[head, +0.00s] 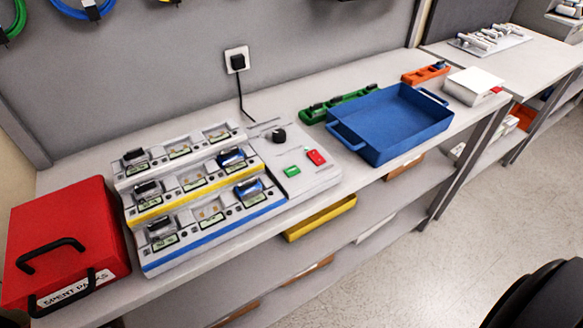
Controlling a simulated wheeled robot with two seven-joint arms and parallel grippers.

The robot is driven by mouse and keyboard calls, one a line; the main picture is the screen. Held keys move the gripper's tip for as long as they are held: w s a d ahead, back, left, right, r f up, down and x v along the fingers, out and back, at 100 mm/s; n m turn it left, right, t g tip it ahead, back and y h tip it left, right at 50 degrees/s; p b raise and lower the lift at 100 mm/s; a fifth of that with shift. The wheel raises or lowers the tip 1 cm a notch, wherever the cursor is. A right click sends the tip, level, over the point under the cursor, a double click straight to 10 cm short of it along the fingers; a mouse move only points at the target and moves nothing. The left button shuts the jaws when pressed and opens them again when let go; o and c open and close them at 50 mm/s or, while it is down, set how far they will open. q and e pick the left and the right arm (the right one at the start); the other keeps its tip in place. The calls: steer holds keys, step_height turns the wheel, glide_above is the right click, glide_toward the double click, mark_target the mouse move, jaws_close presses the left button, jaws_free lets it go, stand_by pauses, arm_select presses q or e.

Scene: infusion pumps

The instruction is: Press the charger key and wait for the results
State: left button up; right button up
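The charger (205,225) is a three-step bank of bays on the bench, with white, yellow and blue edges. A black pack sits in the left bay of each row (134,156). Blue packs sit at the right of the middle row (231,158) and front row (249,189). Several other bays look empty. Small displays by the bays are too small to read. The control panel (310,180) at its right has a green key (291,171), a red key (316,157) and a black knob (279,136). Neither of my grippers is in view.
A red box (65,228) marked "SPENT PACKS" stands left of the charger. A blue tray (395,125), green rack (338,103), orange rack (426,73) and white box (473,86) stand right. A cord runs to a wall plug (237,62). Dark shape bottom right.

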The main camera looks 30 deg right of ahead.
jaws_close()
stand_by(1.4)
